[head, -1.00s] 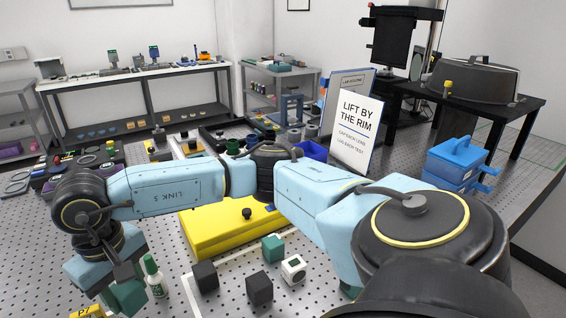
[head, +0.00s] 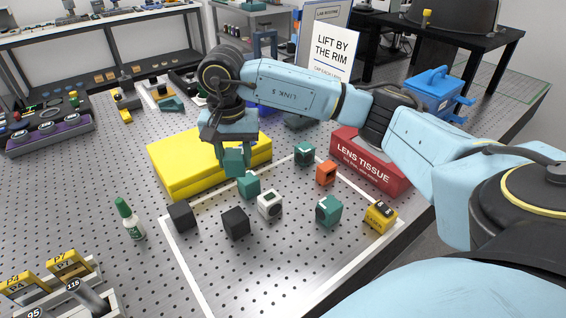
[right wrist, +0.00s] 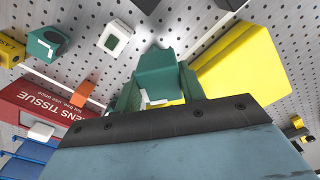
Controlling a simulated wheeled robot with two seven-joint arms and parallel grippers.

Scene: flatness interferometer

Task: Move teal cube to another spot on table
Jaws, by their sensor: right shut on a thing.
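My right gripper (head: 234,152) points down and is shut on a teal cube (head: 234,164), holding it over the front of the yellow block. In the right wrist view the held teal cube (right wrist: 157,68) is between the green fingers (right wrist: 160,90). A second teal cube (head: 249,186) stands on the table just below and to the right of the held one. Other teal cubes stand farther right, one at the back (head: 305,153) and one nearer the front (head: 329,211). My left gripper is not in view.
Black cubes (head: 182,216) (head: 236,222), a white cube (head: 269,204), an orange cube (head: 326,172) and a yellow cube (head: 381,216) stand around the white outline. The yellow block (head: 180,170) and red tissue box (head: 370,165) lie behind. A green-capped bottle (head: 131,220) stands left.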

